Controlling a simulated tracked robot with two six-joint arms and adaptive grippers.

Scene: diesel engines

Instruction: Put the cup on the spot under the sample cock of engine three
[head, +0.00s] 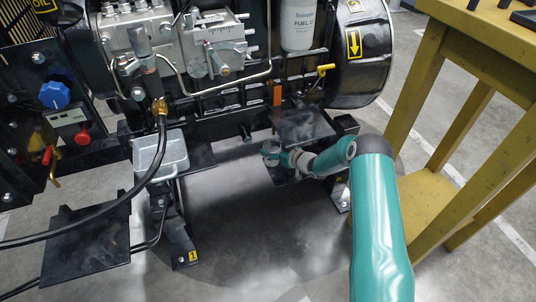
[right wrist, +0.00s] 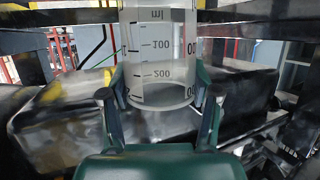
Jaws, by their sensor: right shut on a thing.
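A clear cup (right wrist: 160,62) with dark ml marks shows large in the right wrist view. My right gripper (right wrist: 160,88) is shut on it, one finger on each side. In the head view my right gripper (head: 270,154) is small and low, in front of the engine's lower edge beside a dark plate; the cup can hardly be made out there. A yellow-handled cock (head: 322,70) sits on the engine (head: 235,90) above and right of the gripper. I cannot tell if it is the sample cock. My left gripper is not in view.
A dark plate (head: 305,125) lies below the yellow-handled cock. A grey metal tray (head: 160,160) and another dark plate (head: 90,240) are at the left. A black hose (head: 158,150) hangs there. A yellow table (head: 450,90) stands at the right. Open floor (head: 265,235) lies in front.

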